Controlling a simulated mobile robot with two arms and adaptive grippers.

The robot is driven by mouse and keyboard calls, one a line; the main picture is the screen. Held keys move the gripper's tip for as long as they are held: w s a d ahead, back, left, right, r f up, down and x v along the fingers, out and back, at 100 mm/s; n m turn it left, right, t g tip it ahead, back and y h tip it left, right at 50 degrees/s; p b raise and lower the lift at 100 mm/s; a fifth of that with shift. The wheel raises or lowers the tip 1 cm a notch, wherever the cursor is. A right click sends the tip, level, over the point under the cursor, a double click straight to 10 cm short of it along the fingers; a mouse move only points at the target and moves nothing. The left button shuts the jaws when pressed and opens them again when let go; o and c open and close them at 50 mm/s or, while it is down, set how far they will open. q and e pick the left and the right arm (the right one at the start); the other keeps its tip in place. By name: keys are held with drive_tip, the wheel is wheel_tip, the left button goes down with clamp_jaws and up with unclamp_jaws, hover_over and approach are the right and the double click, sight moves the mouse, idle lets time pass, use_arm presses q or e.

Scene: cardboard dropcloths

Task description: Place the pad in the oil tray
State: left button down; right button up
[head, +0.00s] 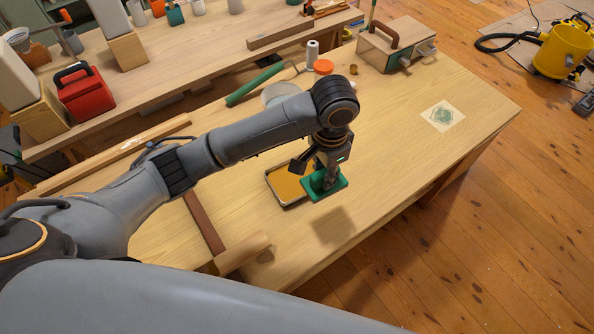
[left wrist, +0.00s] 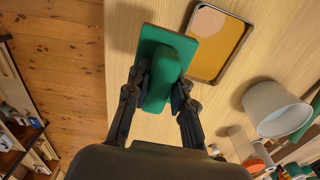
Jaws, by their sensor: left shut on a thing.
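My left gripper (head: 326,176) is shut on the green pad (head: 336,187), gripping it by its raised green handle. The pad also shows between the fingers (left wrist: 157,96) in the left wrist view, with its flat plate (left wrist: 183,47) beyond the handle. A shadow on the table suggests that the pad is held above it. The oil tray (head: 294,206) is a shallow dark-rimmed tray with an amber bottom. It lies just left of the pad in the head view, partly hidden by the gripper. In the left wrist view the tray (left wrist: 246,42) is right of the pad. My right gripper is not in view.
A pale pot (head: 279,93) and a green roller (head: 254,85) are behind the tray. A brown strip (head: 205,223) and wooden block (head: 242,253) lie to its left. A printed sheet (head: 443,116) lies at the right. The table between it and the pad is clear.

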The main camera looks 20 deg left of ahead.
use_arm(q)
drive_tip(key=w+a+f, duration=0.2)
drive_tip(key=w+a+f+p, duration=0.1)
drive_tip(key=a+f, duration=0.1)
drive_tip(key=a, duration=0.1)
drive_tip(key=w+a+f, duration=0.2)
drive_tip(key=f, duration=0.1)
drive_tip(key=shift+w+a+p, duration=0.3)
drive_tip(key=shift+p, duration=0.05)
drive_tip(key=shift+w+a+f, duration=0.2)
drive_tip(key=shift+a+f, duration=0.15)
drive_tip(key=shift+f, duration=1.85)
drive_tip(key=shift+f, duration=0.1)
drive_tip(key=c, duration=1.1)
unclamp_jaws()
drive_tip(key=shift+c, duration=0.2)
